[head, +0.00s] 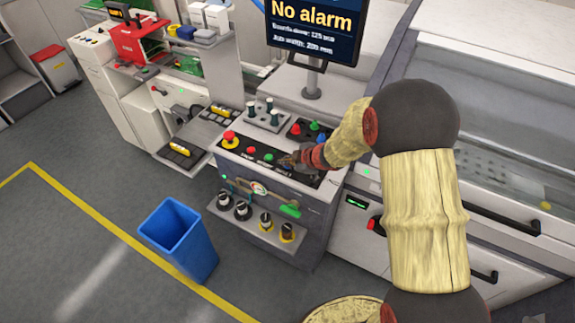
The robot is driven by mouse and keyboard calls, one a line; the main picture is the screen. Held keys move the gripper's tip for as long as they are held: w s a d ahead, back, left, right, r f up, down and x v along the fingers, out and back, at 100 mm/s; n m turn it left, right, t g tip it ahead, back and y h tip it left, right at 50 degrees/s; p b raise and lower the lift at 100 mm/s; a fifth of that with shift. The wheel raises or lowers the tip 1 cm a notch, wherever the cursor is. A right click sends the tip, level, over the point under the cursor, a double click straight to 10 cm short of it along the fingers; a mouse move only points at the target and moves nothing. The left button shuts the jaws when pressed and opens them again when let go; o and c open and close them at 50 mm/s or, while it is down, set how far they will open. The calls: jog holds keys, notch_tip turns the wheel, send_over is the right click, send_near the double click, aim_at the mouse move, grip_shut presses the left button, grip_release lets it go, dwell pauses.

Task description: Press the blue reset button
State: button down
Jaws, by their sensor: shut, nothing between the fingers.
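The control panel (238,152) is a dark strip on top of a grey machine cabinet in the middle of the head view. It has a red mushroom button on a yellow base (229,138), a small red button (251,150) and a green button (268,157) in a row. My gripper (284,160) is shut and empty, with its tips over the panel just right of the green button. I cannot see the blue reset button; the gripper may be hiding it. Whether the fingertips touch the panel cannot be told.
A monitor (316,30) reads "No alarm". A shelf with several knobs (253,224) juts from the cabinet front. A blue bin (178,240) stands on the floor at left. A white machine (510,110) is at right.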

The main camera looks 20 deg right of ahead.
aim_at(286, 167)
dwell(0.3)
jog(key=shift+r+p, duration=0.85)
jog(key=shift+p, duration=0.15)
notch_tip(286, 167, up, 5)
jog(key=p, duration=0.5)
dwell(0.5)
